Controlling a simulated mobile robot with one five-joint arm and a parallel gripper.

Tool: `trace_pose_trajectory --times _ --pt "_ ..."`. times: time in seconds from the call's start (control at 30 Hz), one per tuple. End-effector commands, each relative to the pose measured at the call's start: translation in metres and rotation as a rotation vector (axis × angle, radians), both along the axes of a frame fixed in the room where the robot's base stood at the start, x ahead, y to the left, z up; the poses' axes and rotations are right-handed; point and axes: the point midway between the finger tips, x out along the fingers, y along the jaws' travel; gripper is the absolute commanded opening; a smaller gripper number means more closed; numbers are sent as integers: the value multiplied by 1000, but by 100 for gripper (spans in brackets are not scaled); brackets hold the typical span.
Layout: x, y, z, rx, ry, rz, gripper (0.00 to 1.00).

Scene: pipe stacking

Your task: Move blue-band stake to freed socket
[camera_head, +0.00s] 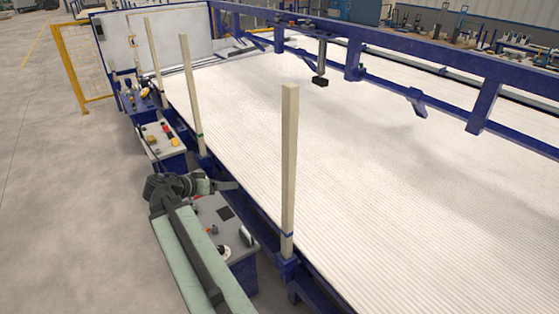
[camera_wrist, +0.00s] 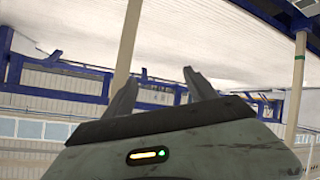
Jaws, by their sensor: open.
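The blue-band stake (camera_head: 289,150) is a tall pale post standing upright in a blue socket (camera_head: 287,268) on the near edge of the rack. Its blue band is low, just above the socket. My gripper (camera_head: 236,185) is left of this stake, apart from it, over a grey control box. In the wrist view my gripper (camera_wrist: 160,82) has its two dark fingers spread with nothing held between them. A green-banded stake (camera_wrist: 297,95) shows at the right there. Another pale stake (camera_wrist: 128,42) stands behind the left finger; its band is not visible. I cannot make out an empty socket.
The green-band stake (camera_head: 192,95) and a third stake (camera_head: 154,56) stand farther along the same edge. White pipes (camera_head: 400,200) fill the rack bed. Control boxes (camera_head: 222,235) line the left side. Open floor (camera_head: 60,190) lies at far left.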

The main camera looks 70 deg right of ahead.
Motion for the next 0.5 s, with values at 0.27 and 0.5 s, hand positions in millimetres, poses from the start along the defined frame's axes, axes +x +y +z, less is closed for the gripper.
trace_pose_trajectory --times 0.27,0.5 --pt "-131 -117 70 -536 -122 -291 65" --pt "-152 -130 89 -640 -142 -318 65"
